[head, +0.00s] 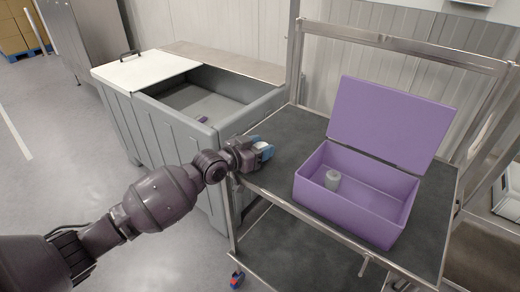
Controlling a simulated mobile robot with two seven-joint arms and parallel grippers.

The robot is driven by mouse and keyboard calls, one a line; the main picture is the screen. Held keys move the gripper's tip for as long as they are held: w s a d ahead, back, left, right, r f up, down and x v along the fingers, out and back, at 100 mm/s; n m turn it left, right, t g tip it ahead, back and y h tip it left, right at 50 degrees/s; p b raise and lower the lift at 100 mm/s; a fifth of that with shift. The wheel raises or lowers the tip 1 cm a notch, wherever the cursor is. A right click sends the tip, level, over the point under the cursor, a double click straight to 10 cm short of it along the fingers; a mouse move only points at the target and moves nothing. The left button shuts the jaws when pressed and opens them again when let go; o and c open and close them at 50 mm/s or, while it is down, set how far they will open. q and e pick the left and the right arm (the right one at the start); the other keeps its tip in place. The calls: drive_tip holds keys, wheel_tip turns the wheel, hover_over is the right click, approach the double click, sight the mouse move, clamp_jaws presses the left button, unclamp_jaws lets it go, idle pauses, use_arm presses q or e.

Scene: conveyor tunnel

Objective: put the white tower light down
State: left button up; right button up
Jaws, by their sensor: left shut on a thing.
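My left gripper (262,151) reaches in from the left, over the left edge of the cart's dark top shelf. It is shut on a small white thing, which looks like the white tower light (260,146). Its blue fingertips and its own body hide most of it. I cannot tell whether the light touches the shelf. My right gripper is not in view.
An open purple box (350,210), lid tilted back, stands on the cart shelf (285,185) with a small grey cylinder (332,180) inside. A grey bin (170,135), partly covered by a white lid (145,70), stands left of the cart. Bare shelf lies between gripper and box.

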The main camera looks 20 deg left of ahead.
use_arm(q)
drive_tip(key=shift+s+a+f, duration=0.15)
drive_tip(key=shift+f, duration=0.2)
drive_tip(key=o, duration=1.3)
drive_tip(key=shift+c, duration=0.2)
drive_tip(key=shift+r, duration=0.15)
drive_tip(key=p+v, duration=0.1)
drive_tip(key=v, duration=1.1)
drive_tip(key=s+a+f+n+g+y, duration=0.1)
drive_tip(key=s+f+y, duration=0.3)
drive_tip(key=s+f, duration=0.6)
drive_tip(key=s+a+f+n+g+y, duration=0.1)
drive_tip(key=s+f+n+y, duration=0.3)
drive_tip(key=s+f, duration=0.7)
drive_tip(key=s+g, duration=0.1)
drive_tip(key=s, duration=0.4)
drive_tip(key=shift+f+y, duration=0.2)
drive_tip(key=shift+y, duration=0.1)
